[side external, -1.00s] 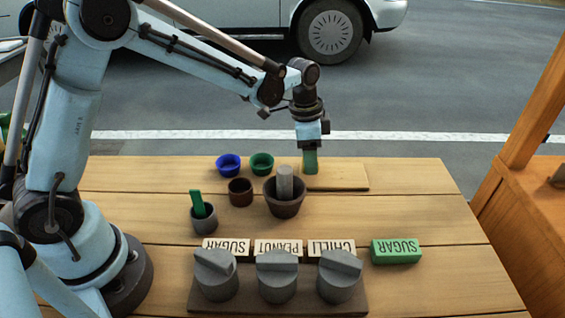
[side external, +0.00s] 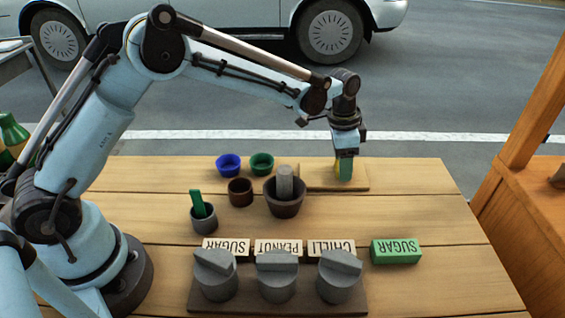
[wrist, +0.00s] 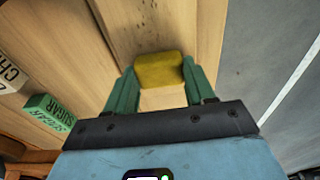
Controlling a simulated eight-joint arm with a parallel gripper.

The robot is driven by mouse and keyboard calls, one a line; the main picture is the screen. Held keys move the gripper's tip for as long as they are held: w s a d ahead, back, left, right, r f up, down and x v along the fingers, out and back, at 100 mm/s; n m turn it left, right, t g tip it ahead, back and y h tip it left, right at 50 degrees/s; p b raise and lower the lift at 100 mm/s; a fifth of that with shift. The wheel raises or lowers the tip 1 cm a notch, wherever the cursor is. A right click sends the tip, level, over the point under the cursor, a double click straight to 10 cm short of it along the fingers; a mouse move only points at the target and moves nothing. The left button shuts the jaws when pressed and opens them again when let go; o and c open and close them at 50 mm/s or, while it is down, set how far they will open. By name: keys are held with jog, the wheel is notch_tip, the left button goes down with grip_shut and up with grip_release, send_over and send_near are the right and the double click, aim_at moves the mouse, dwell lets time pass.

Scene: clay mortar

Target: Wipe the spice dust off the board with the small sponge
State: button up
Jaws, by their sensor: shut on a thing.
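My gripper (side external: 345,172) points down over the right end of the pale wooden board (side external: 318,176) at the far edge of the table. In the wrist view, the green fingers of my gripper (wrist: 159,78) are shut on the small yellow sponge (wrist: 159,69). The sponge is mostly hidden by the fingers in the side view. It is low at the board, but I cannot tell for sure whether it touches. Small dark specks, which look like spice dust (wrist: 152,17), show on the board beyond the sponge in the wrist view.
A mortar with pestle (side external: 284,204) stands just in front of the board. A blue bowl (side external: 228,164), a green bowl (side external: 262,163), a brown cup (side external: 240,191) and a grey cup (side external: 204,218) stand left.

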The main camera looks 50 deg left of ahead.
aim_at(309, 173)
jog(key=shift+w+d+f, duration=0.1)
jog(key=shift+w+d, duration=1.1)
jog(key=shift+d, duration=0.05)
jog(key=shift+s+a, duration=4.1)
notch_tip(309, 173, up, 8)
jog(key=shift+d, duration=0.2)
